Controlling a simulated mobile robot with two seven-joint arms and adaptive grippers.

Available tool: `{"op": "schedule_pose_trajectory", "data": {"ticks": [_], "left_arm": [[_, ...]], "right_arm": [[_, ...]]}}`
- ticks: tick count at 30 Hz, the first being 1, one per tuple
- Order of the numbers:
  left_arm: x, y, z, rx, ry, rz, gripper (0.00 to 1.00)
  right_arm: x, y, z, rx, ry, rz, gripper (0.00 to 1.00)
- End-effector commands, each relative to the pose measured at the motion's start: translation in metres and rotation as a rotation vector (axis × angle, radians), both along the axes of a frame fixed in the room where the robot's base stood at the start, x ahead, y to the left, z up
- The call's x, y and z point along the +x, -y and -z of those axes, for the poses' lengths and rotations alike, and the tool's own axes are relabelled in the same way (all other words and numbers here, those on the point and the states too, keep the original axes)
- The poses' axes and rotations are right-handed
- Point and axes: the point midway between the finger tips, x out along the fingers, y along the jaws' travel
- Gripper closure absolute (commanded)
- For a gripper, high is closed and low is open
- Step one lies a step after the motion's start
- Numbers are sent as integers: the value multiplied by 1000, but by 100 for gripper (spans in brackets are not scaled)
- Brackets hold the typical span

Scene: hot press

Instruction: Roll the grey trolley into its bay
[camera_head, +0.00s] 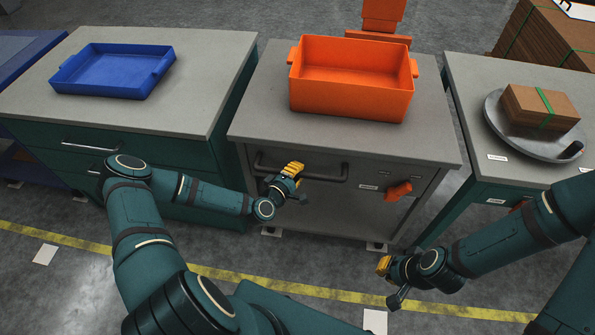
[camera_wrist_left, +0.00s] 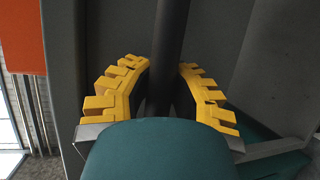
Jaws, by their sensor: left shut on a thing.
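The grey trolley (camera_head: 300,209) stands between two teal benches, with its grey top (camera_head: 262,104) roughly in line with theirs. A dark bar handle (camera_head: 327,179) runs across the upper left of its front, and it also shows upright in the left wrist view (camera_wrist_left: 170,45). My left gripper (camera_head: 291,174) is shut on the handle, its yellow fingers (camera_wrist_left: 167,90) on either side of the bar. My right gripper (camera_head: 386,272) hangs over the floor in front of the trolley, apart from it. I cannot tell if its fingers are open.
An orange bin (camera_head: 352,99) sits on the trolley. An orange latch (camera_head: 398,190) is on its front. A blue tray (camera_head: 112,82) is on the left bench (camera_head: 190,112). The right bench (camera_head: 470,80) holds a round pan (camera_head: 515,133) with a strapped carton.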

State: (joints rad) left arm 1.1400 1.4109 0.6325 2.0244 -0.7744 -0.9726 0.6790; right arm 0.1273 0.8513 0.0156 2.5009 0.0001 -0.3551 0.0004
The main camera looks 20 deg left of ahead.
Motion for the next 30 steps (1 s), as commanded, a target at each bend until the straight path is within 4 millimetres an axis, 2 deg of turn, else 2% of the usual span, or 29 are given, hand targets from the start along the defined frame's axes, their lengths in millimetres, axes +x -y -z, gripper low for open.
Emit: {"op": "schedule_pose_trajectory", "data": {"ticks": [1, 10, 12, 14, 25, 30], "left_arm": [[2, -1, -5, 1, 12, -3, 100], [3, -1, -6, 2, 14, -4, 100], [3, -1, -6, 1, 14, -3, 68], [2, -1, -5, 2, 12, -3, 48], [-2, -1, -2, 1, 4, -1, 48], [-23, -5, -5, 0, 2, -2, 48]], "right_arm": [[0, 0, 0, 0, 0, 0, 100], [0, 0, -1, 0, 0, 0, 100], [0, 0, -1, 0, 0, 0, 100], [0, 0, -1, 0, 0, 0, 100], [0, 0, 0, 0, 0, 0, 100], [0, 0, 0, 0, 0, 0, 100]]}}
